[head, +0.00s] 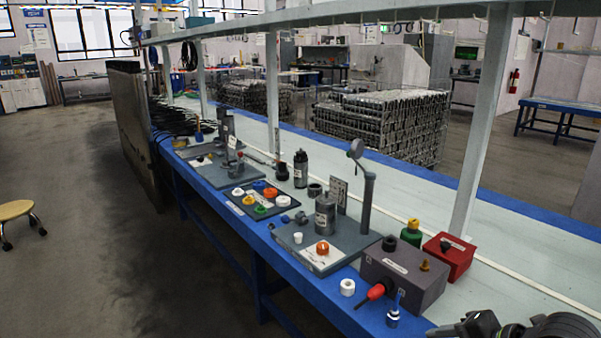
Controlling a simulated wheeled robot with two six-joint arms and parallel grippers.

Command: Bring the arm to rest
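Part of my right arm shows at the bottom right corner of the head view, with its dark gripper (463,328) at the front edge of the bench (395,325). The gripper is small and cut by the frame's lower edge, so I cannot tell whether it is open or shut. I see nothing held in it. It is to the right of the grey box (403,268) and apart from it. My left arm and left gripper are not in view.
The blue-edged bench holds a grey fixture plate (318,262) with a lever post (368,195), a plate with coloured caps (248,212), a red box (449,256) and a green bottle (411,236). A post (482,130) rises behind the boxes. The floor at left is mostly clear.

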